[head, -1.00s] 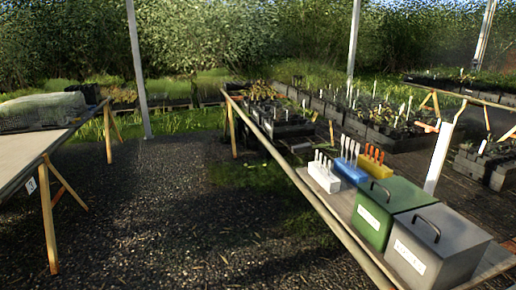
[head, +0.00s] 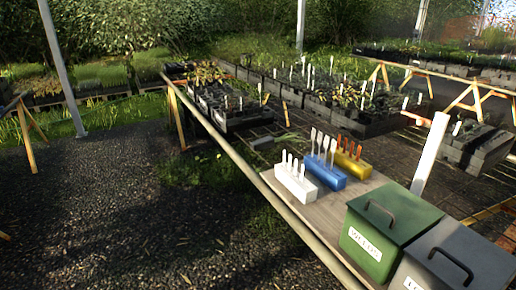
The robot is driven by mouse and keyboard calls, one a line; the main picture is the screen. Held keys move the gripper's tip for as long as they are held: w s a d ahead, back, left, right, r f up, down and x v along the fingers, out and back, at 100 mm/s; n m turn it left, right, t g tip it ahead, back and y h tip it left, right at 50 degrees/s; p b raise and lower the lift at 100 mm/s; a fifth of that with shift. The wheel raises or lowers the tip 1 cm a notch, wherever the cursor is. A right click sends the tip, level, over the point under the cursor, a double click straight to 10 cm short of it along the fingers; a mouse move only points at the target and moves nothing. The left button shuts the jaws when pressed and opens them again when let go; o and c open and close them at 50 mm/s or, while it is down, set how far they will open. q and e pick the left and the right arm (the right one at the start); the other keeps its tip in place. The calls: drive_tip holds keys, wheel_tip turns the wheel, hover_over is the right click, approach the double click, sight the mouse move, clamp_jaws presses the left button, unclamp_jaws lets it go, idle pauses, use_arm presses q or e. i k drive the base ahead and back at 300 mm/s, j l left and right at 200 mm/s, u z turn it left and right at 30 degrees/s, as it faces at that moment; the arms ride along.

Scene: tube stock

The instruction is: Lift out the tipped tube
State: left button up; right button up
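A white rack (head: 296,183) holds several upright white tube-like pieces (head: 290,162) on the bench at the right. Just behind it, a blue rack (head: 325,176) holds taller pale pieces (head: 323,147). A yellow rack (head: 354,167) holds orange-brown pieces (head: 349,147). I cannot make out a tipped tube. A green lidded box (head: 380,222) with a dark handle and a white label stands nearer on the same bench. A grey lidded box (head: 462,262) stands beside it, cut off by the lower edge. Neither of my grippers is in view.
The bench (head: 328,213) has a pale rail along its near side. Trays of potted plants (head: 232,112) fill its far end. A slanted white post (head: 429,155) stands behind the boxes. Open dark gravel (head: 130,220) lies to the left. More plant trays (head: 372,118) stand beyond.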

sight(269, 142)
drive_tip(key=i+j+z, duration=0.15)
drive_tip(key=i+j, duration=0.2)
drive_tip(key=i+j+z, duration=0.1)
drive_tip(key=i+j, duration=0.3)
drive_tip(key=i+j+z, duration=0.15)
drive_tip(key=i+j, duration=0.3)
drive_tip(key=i+j+z, duration=0.15)
drive_tip(key=i+j, duration=0.25)
drive_tip(key=i+j+z, duration=0.1)
drive_tip(key=i+j, duration=0.25)
drive_tip(key=j, duration=0.2)
drive_tip(key=i+j+z, duration=0.15)
drive_tip(key=i+j, duration=0.15)
drive_tip(key=j, duration=0.25)
